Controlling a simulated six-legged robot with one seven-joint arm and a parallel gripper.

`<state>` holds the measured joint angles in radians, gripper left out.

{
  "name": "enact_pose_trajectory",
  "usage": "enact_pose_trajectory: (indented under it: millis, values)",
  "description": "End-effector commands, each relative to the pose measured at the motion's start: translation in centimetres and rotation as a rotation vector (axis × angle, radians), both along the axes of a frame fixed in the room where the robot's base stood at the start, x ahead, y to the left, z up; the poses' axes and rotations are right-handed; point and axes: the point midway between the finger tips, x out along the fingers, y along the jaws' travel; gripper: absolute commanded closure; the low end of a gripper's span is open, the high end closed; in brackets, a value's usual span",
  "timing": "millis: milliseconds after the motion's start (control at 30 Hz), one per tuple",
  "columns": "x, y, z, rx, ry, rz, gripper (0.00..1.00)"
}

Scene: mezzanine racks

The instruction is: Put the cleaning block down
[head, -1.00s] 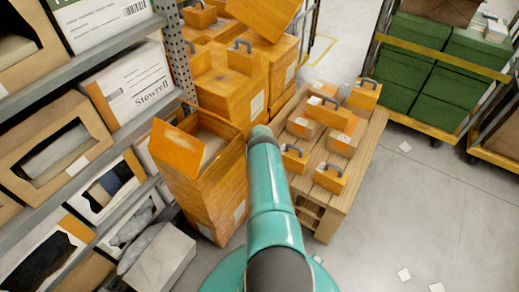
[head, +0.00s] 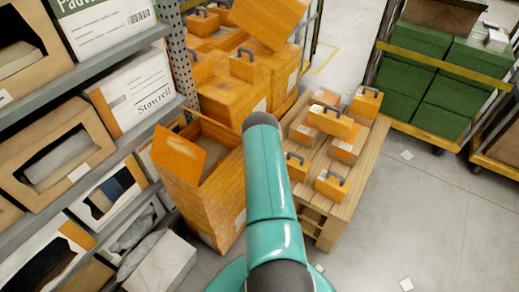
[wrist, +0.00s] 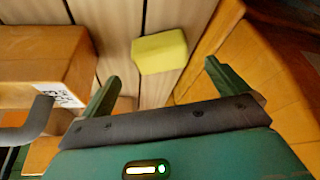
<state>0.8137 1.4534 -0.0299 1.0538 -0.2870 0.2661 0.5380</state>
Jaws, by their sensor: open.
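The cleaning block (wrist: 160,52) is a small yellow block. In the wrist view it lies on the wooden planks (wrist: 113,35), just beyond my fingertips. My gripper (wrist: 160,80) is open, with one green finger to the left and one to the right. Neither finger appears to touch the block. In the head view my teal arm reaches toward the wooden table and hides the gripper and the block.
Orange boxes with grey handles (head: 331,184) stand on the wooden table (head: 352,190). A handled box (wrist: 45,65) is close on the left in the wrist view. An open orange carton (head: 208,190) stands left of my arm, near shelving (head: 95,62).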

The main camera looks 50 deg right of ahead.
Motion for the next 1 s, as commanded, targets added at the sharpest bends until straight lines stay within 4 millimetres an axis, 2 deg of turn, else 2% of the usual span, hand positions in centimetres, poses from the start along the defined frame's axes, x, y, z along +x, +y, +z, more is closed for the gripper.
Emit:
enact_pose_trajectory:
  millis: [33,200,400,1000]
  values:
    - [0.0,0.3,1.0,-0.001,-0.001,0.002,0.01]
    - [-0.5,1.1,3.2,-0.001,0.0,0.0,0.01]
    - [-0.8,1.7,4.7,-0.001,-0.001,0.001,0.01]
    - [-0.9,1.8,4.8,-0.001,-0.001,0.001,0.01]
